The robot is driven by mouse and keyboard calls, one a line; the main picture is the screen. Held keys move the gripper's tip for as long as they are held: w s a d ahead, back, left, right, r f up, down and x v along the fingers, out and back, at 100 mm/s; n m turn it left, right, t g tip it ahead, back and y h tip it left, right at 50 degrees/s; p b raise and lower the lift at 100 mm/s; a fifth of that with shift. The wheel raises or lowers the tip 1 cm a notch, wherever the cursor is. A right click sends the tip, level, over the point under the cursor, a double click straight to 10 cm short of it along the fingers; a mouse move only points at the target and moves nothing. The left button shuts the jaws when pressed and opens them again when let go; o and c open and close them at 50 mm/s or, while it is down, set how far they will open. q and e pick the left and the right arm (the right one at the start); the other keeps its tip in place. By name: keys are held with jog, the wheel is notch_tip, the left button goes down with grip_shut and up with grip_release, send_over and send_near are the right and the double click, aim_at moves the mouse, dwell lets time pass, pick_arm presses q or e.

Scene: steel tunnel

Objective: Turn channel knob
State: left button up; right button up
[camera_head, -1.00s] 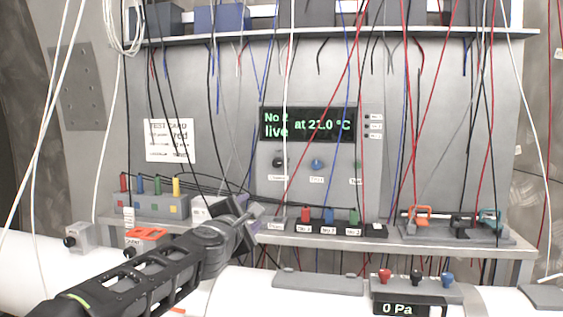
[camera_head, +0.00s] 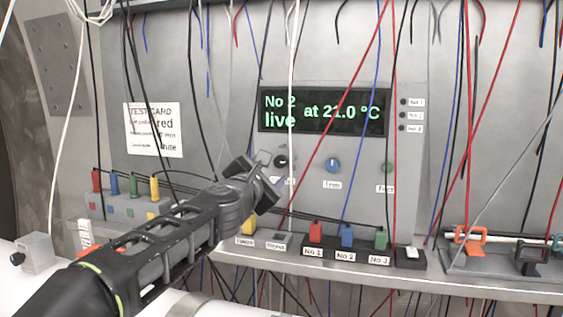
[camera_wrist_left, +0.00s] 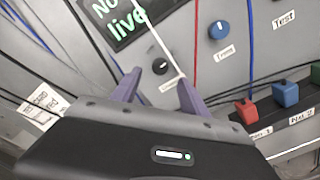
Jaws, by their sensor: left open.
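The black channel knob (camera_head: 281,161) is on the grey panel below the display (camera_head: 323,113), which reads "No 2 live at 21.0 °C". Its label is partly hidden by my gripper. My left gripper (camera_head: 258,174) is open, just left of and below the knob in the head view. In the left wrist view, the purple fingers (camera_wrist_left: 158,88) are spread, and the black knob (camera_wrist_left: 160,66) shows in the gap just beyond their tips. I cannot tell whether they touch it. My right gripper is not in view.
A blue knob (camera_head: 333,165) and a green knob (camera_head: 388,167) are right of the black knob. Red, blue and green plugs (camera_head: 346,235) stand on the shelf below. Many loose wires hang in front of the panel; a white one passes near the black knob.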

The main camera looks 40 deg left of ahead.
aim_at(280, 162)
pick_arm(q)
jog(key=shift+p+x, duration=0.45)
jog(key=shift+x, duration=3.45)
jog(key=shift+c, duration=0.4)
grip_shut()
